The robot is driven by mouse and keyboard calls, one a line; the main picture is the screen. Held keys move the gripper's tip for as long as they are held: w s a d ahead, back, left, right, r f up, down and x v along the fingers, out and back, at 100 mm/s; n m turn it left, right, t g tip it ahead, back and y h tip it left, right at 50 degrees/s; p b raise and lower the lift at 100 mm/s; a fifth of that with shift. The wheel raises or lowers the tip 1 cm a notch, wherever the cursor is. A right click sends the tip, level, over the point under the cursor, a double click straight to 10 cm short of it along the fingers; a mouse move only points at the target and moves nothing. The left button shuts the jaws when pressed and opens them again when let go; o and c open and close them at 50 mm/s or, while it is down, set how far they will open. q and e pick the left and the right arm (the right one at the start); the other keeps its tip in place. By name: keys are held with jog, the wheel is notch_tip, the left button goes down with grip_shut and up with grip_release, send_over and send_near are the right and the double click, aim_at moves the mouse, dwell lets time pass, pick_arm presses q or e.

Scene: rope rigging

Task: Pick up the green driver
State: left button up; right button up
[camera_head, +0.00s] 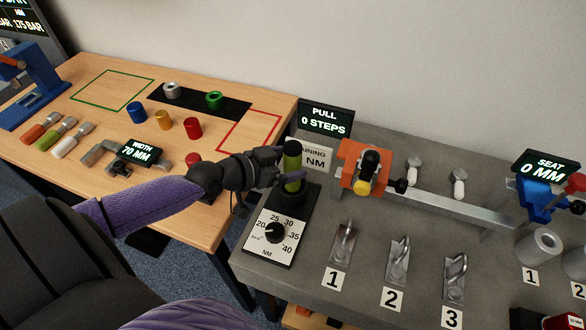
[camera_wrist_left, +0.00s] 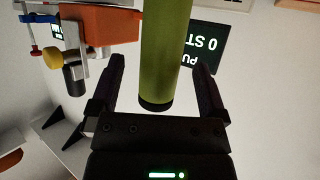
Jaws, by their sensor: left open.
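The green driver (camera_head: 292,178) stands upright in a black holder (camera_head: 289,196) at the left end of the grey bench, behind the torque dial. It has a black top and a green body. My left gripper (camera_head: 291,178) is at the driver, with its fingers on either side of it. In the left wrist view, the driver's green body (camera_wrist_left: 166,50) lies between the open fingers of the left gripper (camera_wrist_left: 158,75), with gaps on both sides. My right gripper does not show in either view.
The dial box (camera_head: 271,238) stands just in front of the holder. An orange clamp block (camera_head: 362,168) with a yellow and black part is to the right. A "PULL" display (camera_head: 325,118) stands behind. A wooden table (camera_head: 75,172) with coloured cylinders is at left.

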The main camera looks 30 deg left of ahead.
pick_arm(q)
jog(key=shift+x, duration=1.1)
grip_shut()
jog(key=shift+r, duration=0.1)
